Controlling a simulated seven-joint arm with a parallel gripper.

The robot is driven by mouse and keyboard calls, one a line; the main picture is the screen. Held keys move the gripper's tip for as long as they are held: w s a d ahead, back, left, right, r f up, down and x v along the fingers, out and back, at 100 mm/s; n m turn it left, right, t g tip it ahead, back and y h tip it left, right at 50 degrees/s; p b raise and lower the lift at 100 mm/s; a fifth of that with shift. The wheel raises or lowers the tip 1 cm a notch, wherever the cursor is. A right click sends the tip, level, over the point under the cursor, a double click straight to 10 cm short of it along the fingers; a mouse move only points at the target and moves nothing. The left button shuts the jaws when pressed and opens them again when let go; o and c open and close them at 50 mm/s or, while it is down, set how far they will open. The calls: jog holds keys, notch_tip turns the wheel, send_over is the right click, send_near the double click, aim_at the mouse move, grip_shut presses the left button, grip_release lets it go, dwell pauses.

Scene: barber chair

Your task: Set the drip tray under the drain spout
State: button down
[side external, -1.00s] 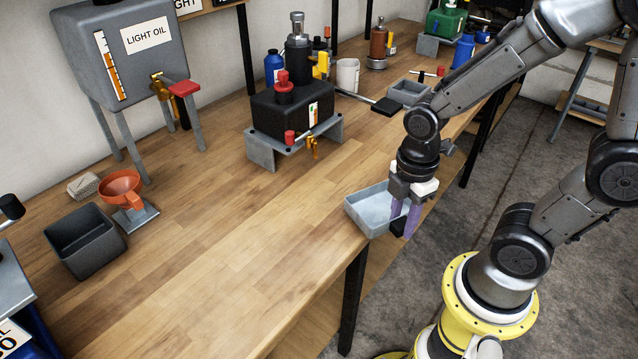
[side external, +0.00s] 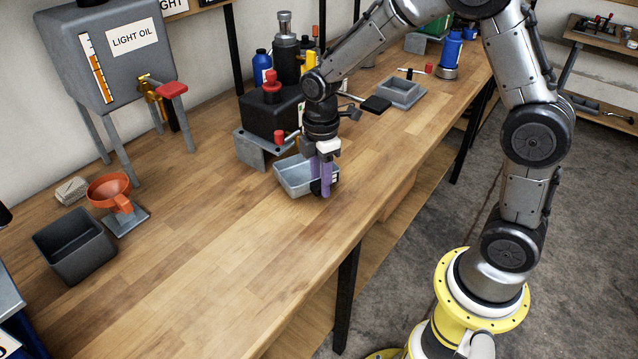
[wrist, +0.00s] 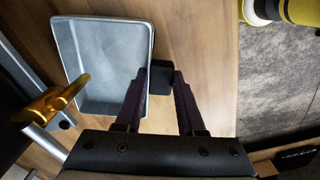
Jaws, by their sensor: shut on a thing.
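The drip tray (side external: 292,178) is a shallow grey metal pan, roughly level, just in front of the black tank's grey stand. It also shows in the wrist view (wrist: 100,55). My gripper (side external: 322,188) is shut on its black handle (wrist: 160,78), on the tray's right side. The drain spout, a brass tap (wrist: 45,104), overlaps the tray's lower left edge in the wrist view; the height between them cannot be told. In the side view my wrist and gripper hide the spout. Whether the tray touches the bench is unclear.
The black tank (side external: 268,112) sits on a grey stand (side external: 255,150) beside the tray. Another grey tray (side external: 418,97) lies behind. An orange funnel (side external: 108,188) and a dark square bin (side external: 75,250) stand at left. The front bench top (side external: 215,255) is clear.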

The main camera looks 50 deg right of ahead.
jog(key=shift+w+f, duration=0.25)
jog(key=shift+f, duration=0.5)
jog(key=c, duration=0.5)
grip_release()
jog(key=shift+f, duration=0.15)
notch_tip(320, 180, up, 12)
jog(key=s+r+m+t, duration=0.1)
jog(key=s+m+t, duration=0.1)
jog(key=s+m, duration=0.2)
jog(key=s+r+m+t, duration=0.1)
jog(key=s+m, duration=0.4)
jog(key=s, duration=0.5)
jog(key=s+r+m+t, duration=0.2)
jog(key=s+r+m, duration=0.1)
jog(key=s, duration=0.4)
jog(key=shift+d+m+t, duration=0.2)
jog(key=shift+m+t, duration=0.1)
jog(key=shift+m, duration=0.4)
